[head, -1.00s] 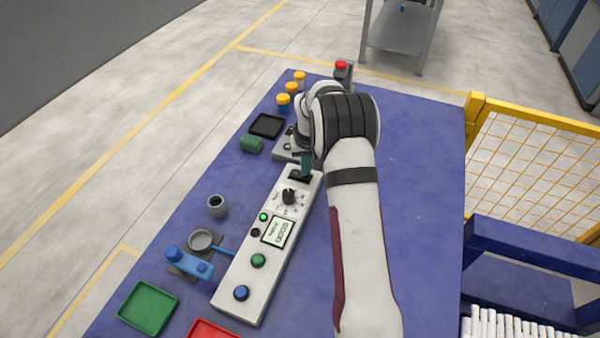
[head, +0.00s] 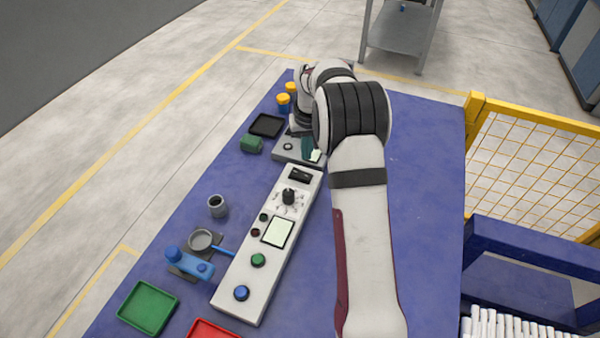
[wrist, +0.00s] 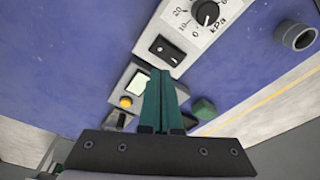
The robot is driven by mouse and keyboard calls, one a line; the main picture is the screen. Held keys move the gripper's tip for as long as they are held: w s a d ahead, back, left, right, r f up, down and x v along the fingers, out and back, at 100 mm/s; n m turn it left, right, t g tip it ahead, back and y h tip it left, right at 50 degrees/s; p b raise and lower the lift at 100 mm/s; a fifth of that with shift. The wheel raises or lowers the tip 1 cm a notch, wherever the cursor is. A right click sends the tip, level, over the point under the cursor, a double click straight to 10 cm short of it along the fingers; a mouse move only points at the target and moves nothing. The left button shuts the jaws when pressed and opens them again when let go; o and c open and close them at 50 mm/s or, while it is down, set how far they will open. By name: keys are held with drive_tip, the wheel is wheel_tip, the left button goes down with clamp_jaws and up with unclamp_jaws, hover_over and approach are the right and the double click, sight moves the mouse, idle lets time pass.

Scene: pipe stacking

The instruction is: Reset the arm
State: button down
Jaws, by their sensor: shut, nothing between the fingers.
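My gripper (head: 307,147) is past the far end of the white control panel (head: 240,272), over a small grey device (head: 287,147). In the wrist view its two teal fingers (wrist: 162,76) are together, with nothing between them. The black rocker switch (head: 300,175) at the panel's far end is clear of the fingers; it also shows in the wrist view (wrist: 165,49). The panel's screen (head: 278,231) is blank and its small lamps look dark. My arm partly hides the device and the table's far edge.
A black tray (head: 266,125), a green part (head: 251,144) and yellow-capped containers (head: 284,103) stand on the far left of the blue table. A grey ring fitting (head: 217,206), a blue tool (head: 187,262) and a green tray (head: 148,307) lie left of the panel. The table's right side is clear.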

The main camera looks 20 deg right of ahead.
drive_tip(key=shift+r, duration=0.2)
drive_tip(key=s+a+r+m+y, duration=0.1)
drive_tip(key=s+a+r, duration=1.05)
drive_tip(key=s, duration=0.35)
drive_tip(key=s+a+g, duration=0.1)
drive_tip(key=s+a, duration=0.2)
drive_tip(key=s, duration=0.8)
drive_tip(key=s+a+f+m+g+y, duration=0.1)
drive_tip(key=s+a, duration=0.3)
drive_tip(key=s, duration=0.7)
drive_tip(key=shift+a+f+m, duration=0.3)
drive_tip(key=shift+s, duration=0.1)
